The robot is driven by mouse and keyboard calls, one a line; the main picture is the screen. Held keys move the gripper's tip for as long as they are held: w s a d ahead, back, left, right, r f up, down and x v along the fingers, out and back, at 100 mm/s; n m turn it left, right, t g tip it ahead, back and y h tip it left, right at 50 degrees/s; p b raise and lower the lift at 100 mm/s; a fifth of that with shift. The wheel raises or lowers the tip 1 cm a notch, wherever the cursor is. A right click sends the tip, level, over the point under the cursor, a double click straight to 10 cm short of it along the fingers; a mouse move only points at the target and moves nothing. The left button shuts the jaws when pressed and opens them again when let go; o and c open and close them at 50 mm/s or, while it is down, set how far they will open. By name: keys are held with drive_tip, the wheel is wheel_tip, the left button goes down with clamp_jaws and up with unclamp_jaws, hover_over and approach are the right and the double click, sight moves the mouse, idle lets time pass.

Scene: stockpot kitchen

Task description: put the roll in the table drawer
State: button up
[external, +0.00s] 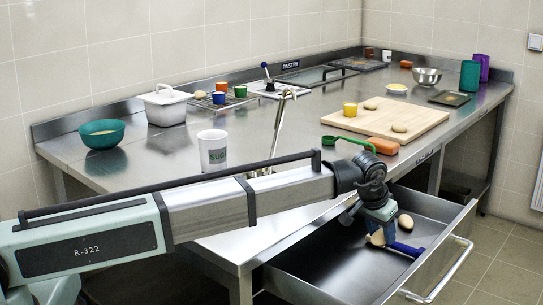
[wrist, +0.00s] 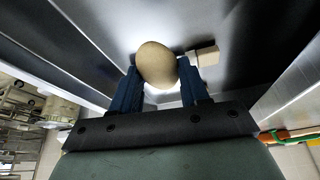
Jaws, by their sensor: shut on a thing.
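My gripper (external: 382,222) is down inside the open table drawer (external: 330,272). In the wrist view, the gripper (wrist: 160,95) has its blue fingers on both sides of a pale brown, rounded roll (wrist: 157,62) and is shut on it. The roll is near the fingertips, over the grey drawer floor. In the external view, a pale oval thing (external: 405,221) shows just right of the gripper, and another pale thing shows at its lower end. I cannot tell there which one is held.
A small beige block (wrist: 208,56) lies beyond the right finger. A blue elongated thing (external: 407,249) shows by the gripper. Drawer walls stand on both sides. Above, the steel table holds a cutting board (external: 420,125), an orange block (external: 374,146) and a white cup (external: 212,152).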

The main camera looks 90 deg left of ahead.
sight(380, 266)
drive_tip(key=shift+f, duration=3.9)
drive_tip(key=shift+f, duration=0.15)
drive_tip(key=o, duration=1)
drive_tip(key=shift+o, duration=0.2)
drive_tip(key=v, duration=1.2)
drive_tip(key=shift+r, duration=0.25)
